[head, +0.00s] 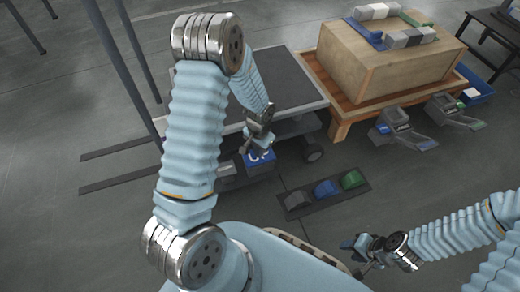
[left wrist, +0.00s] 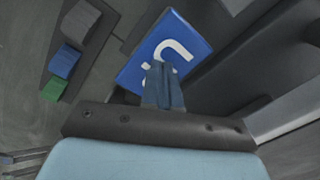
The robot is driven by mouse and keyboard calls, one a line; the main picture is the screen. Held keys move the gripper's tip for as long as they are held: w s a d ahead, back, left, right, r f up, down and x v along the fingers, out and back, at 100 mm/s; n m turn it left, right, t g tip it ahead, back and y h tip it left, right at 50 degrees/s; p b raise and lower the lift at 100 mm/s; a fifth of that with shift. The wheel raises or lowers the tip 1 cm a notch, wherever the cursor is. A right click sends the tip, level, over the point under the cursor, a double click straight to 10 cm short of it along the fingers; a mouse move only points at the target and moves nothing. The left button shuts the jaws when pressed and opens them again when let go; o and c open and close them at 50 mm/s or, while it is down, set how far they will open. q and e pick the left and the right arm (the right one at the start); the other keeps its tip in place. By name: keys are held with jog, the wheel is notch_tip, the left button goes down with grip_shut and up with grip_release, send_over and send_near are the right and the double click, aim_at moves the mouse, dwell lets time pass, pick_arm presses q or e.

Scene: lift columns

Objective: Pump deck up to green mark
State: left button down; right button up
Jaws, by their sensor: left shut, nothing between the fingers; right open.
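The deck (head: 285,85) is a dark grey platform with a pale edge, low on a wheeled cart in the middle of the head view. A blue pedal with white "UP" lettering (head: 260,160) sits at its near side; it also fills the top middle of the left wrist view (left wrist: 188,38). My left gripper (head: 262,147) is shut and empty, right over the blue pedal. Its fingers (left wrist: 161,68) overlap the lettering; I cannot tell whether they touch it. My right gripper (head: 364,248) is open and empty, low on the right. I cannot make out a green mark on the lift.
A floor strip (head: 311,207) holds a grey, a blue (head: 327,188) and a green block (head: 352,179). A wooden box (head: 385,68) stands on a wooden platform to the right. Grey pedal-like devices (head: 403,128) lie before it. Dark posts and forks (head: 115,148) are at left.

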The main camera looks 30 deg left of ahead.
pick_arm(q)
jog(key=shift+f, duration=0.35)
jog(key=shift+r+p, duration=2.25)
jog(key=shift+r, duration=1.05)
jog(key=shift+f+b, duration=0.3)
jog(key=shift+f, duration=0.05)
jog(key=shift+f+b, duration=2.4)
jog(key=shift+f, duration=0.55)
jog(key=shift+r+p, duration=2.4)
jog(key=shift+r, duration=0.9)
jog(key=shift+f, duration=0.1)
